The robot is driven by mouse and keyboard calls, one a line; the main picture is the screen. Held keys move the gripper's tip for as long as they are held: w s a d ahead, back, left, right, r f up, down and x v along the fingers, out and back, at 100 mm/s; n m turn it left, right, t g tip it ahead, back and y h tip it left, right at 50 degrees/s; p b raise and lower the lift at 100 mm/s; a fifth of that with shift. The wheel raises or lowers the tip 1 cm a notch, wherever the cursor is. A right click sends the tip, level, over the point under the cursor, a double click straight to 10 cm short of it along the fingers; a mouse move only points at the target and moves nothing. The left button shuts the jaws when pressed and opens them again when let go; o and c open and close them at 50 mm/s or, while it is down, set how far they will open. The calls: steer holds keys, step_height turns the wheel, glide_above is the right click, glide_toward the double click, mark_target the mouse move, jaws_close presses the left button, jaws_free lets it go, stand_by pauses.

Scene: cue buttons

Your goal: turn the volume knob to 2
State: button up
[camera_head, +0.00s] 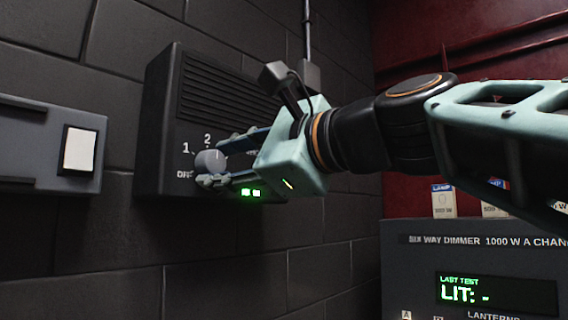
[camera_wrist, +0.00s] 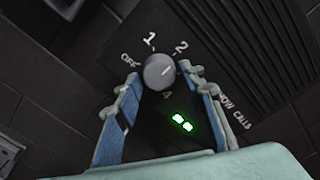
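The volume knob (camera_head: 208,161) is a round grey knob on the dark wall speaker box, with OFF, 1 and 2 readable around it in the head view. In the wrist view the knob (camera_wrist: 157,72) has a short pale mark on its right side, pointing right and slightly up; its exact setting is hard to tell. A 4 shows below it, and my right finger covers part of the scale. My gripper (camera_head: 213,163) is open, its fingers on either side of the knob. In the wrist view the gripper (camera_wrist: 159,76) shows gaps beside the knob; contact is not visible.
The speaker box (camera_head: 160,110) has a slotted grille and green lit digits below the knob. A grey panel with a white switch (camera_head: 80,149) is on the wall at left. A dimmer unit (camera_head: 410,275) with small boxes on top stands at lower right.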

steer(key=shift+o, duration=0.4)
steer(key=v, duration=1.2)
